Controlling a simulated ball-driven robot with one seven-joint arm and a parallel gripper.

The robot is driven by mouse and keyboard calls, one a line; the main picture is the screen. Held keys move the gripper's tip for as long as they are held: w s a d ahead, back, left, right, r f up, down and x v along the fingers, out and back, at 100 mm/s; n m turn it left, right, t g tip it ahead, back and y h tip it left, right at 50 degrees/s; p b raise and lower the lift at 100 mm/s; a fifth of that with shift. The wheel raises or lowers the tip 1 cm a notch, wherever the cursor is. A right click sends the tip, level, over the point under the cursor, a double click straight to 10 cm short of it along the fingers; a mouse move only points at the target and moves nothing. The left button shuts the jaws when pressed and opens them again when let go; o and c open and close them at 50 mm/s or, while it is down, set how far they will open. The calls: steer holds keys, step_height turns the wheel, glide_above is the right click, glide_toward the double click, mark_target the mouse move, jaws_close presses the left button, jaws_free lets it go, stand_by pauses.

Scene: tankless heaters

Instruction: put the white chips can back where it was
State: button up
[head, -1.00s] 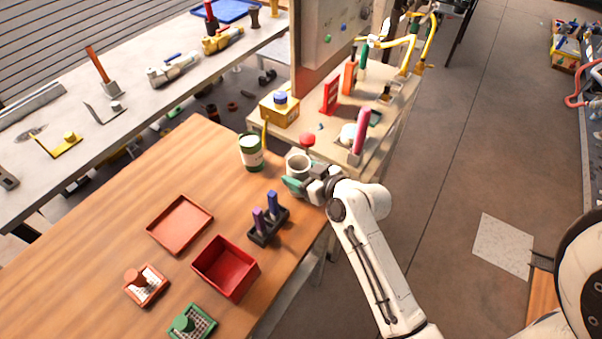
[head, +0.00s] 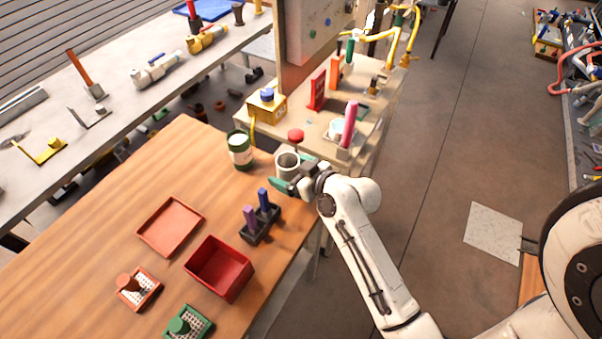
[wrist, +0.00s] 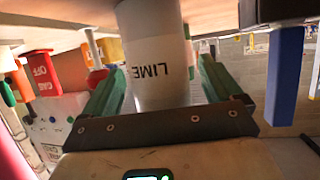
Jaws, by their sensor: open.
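The white chips can (head: 288,168) stands upright near the far right corner of the wooden table (head: 110,215). My gripper (head: 291,176) is open, with its green fingers on either side of the can. In the wrist view the can (wrist: 155,60), lettered "LIME", sits between the two spread fingers, and my gripper (wrist: 160,90) shows a gap to the right of it. Whether the left finger touches the can is hard to tell.
A green and white can (head: 240,150) stands just left of the chips can. A dark holder with purple and blue pegs (head: 261,224) is nearby in front. A red bin (head: 219,268) and an orange tray (head: 170,227) lie nearer. A cluttered bench (head: 320,128) adjoins behind.

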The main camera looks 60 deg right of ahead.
steer(key=b+v, duration=0.3)
steer(key=v, duration=0.9)
steer(key=a+f+g+y, duration=0.1)
steer(key=a+f+g, duration=0.1)
steer(key=s+a+f+n+g+y, duration=0.1)
steer(key=a+f, duration=0.2)
steer(key=s+a+f+g+y, duration=0.1)
steer(key=a+f+g, duration=0.1)
steer(key=a+f, duration=0.1)
steer(key=shift+a+n+g, duration=0.15)
steer(key=shift+n+g, duration=0.15)
steer(key=s+a+f+g+h, duration=0.1)
steer(key=s+a+f+g, duration=0.2)
steer(key=s+g, duration=0.3)
steer(key=shift+s+f+g, duration=0.3)
steer(key=shift+s+f, duration=0.05)
steer(key=shift+s, duration=0.25)
